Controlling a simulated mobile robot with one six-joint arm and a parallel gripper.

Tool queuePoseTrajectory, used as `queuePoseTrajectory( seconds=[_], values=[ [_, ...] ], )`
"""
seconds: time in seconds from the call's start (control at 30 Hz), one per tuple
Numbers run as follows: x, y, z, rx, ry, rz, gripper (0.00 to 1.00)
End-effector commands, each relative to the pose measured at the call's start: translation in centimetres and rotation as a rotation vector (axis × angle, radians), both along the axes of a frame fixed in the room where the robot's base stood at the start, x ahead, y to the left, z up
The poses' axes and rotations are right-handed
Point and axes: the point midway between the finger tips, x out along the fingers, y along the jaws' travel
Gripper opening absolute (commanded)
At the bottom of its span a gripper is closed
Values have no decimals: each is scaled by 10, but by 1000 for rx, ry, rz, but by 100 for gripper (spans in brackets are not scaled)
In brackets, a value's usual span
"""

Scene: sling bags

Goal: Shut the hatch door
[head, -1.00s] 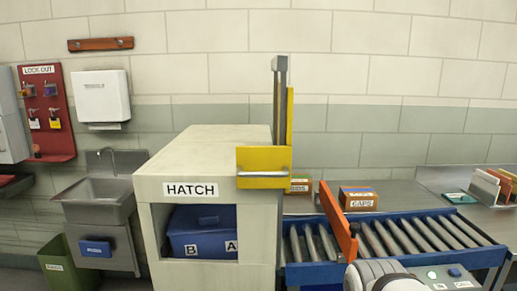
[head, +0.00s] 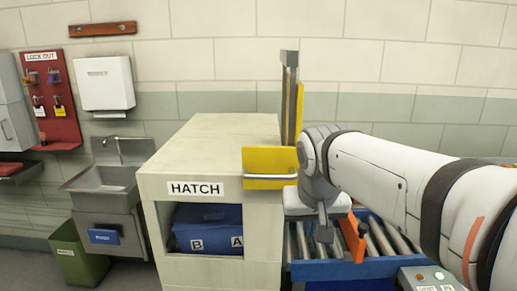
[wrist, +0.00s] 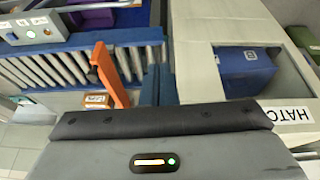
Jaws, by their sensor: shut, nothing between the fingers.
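The cream hatch box (head: 215,140), labelled HATCH, has an open front with a blue bag (head: 207,230) marked B and A inside. The yellow door panel (head: 262,160) with its silver handle (head: 269,177) sits raised at the box's upper right, beside an upright post (head: 289,95); the front opening is uncovered. My gripper (head: 323,234) is shut and empty, pointing down just right of the box and door. In the wrist view the blue bag (wrist: 246,70) shows in the opening; the door and my fingertips cannot be made out there.
A blue roller conveyor (head: 335,271) with an orange bar (head: 352,238) lies below and right of my gripper. A control box (head: 430,279) stands at the lower right. A sink (head: 105,183) and a green bin (head: 80,255) are left of the hatch.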

Motion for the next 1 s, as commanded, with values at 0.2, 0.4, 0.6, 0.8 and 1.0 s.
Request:
queuePoseTrajectory(
  seconds=[0.2,0.4,0.6,0.8,1.0],
  values=[
    [64,66,137,15,-130,-13,0],
    [83,99,191,37,-195,-35,0],
    [93,103,188,40,-203,-43,0],
    [114,101,155,39,-200,-44,0],
    [137,101,119,39,-201,-43,0]
  ],
)
